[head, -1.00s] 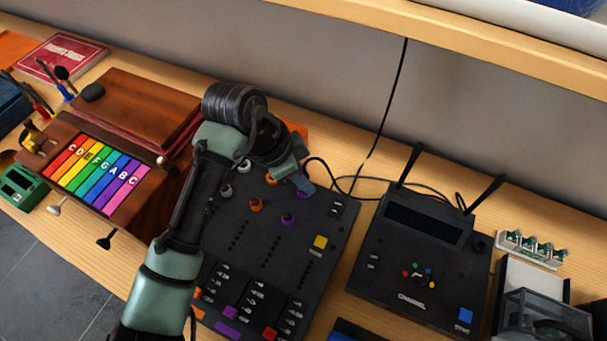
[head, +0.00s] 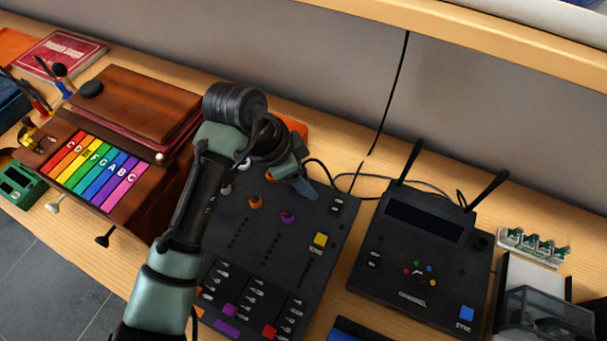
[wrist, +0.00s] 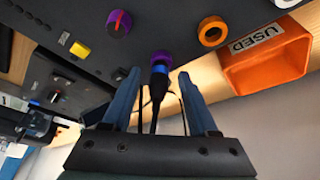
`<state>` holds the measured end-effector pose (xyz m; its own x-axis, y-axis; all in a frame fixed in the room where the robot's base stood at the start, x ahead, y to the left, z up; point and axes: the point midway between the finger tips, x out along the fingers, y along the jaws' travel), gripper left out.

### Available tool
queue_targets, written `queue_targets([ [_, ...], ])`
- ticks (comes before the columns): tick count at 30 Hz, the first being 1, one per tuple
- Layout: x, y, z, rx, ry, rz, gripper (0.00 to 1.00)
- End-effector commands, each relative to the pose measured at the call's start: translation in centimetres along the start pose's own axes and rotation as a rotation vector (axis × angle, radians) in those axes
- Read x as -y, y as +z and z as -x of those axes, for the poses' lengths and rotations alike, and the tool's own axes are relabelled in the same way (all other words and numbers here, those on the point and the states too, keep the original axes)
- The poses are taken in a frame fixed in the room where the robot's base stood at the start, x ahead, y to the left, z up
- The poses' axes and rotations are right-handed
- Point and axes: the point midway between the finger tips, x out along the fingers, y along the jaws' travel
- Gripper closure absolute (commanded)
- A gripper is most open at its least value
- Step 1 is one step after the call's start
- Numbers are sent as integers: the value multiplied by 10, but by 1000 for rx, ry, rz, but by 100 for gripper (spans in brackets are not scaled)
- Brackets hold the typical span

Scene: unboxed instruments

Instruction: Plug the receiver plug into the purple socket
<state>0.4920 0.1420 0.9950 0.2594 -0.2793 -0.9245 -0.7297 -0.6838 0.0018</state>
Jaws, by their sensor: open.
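In the wrist view the receiver plug (wrist: 160,72), black with a blue ring, is at the purple socket (wrist: 160,57) on the edge of the black mixer. Its blue ring is right up against the purple ring, in line with it; how deep it sits is hidden. A black cable runs back from the plug between my fingers. My gripper (wrist: 160,103) is open, with one blue finger on each side of the plug and cable and a gap on both sides. In the head view my gripper (head: 305,187) is at the mixer's back edge, and my wrist hides the socket and plug.
The mixer (head: 262,245) has knobs and a yellow button. Right of it stands the black receiver (head: 385,285) with two antennas, and a cable runs along the back. An orange bin marked USED (wrist: 262,65) is close beside my right finger in the wrist view.

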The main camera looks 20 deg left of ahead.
Motion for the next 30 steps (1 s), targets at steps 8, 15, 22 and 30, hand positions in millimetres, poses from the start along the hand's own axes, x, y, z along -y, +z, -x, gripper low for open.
queue_targets([
  [8, 1, 0, 16, -2, -4, -1, 41],
  [15, 1, -1, 68, -1, -6, -4, 41],
  [22, 1, 0, 113, 1, -5, -2, 41],
  [30, 0, 0, 130, 0, 0, -1, 41],
])
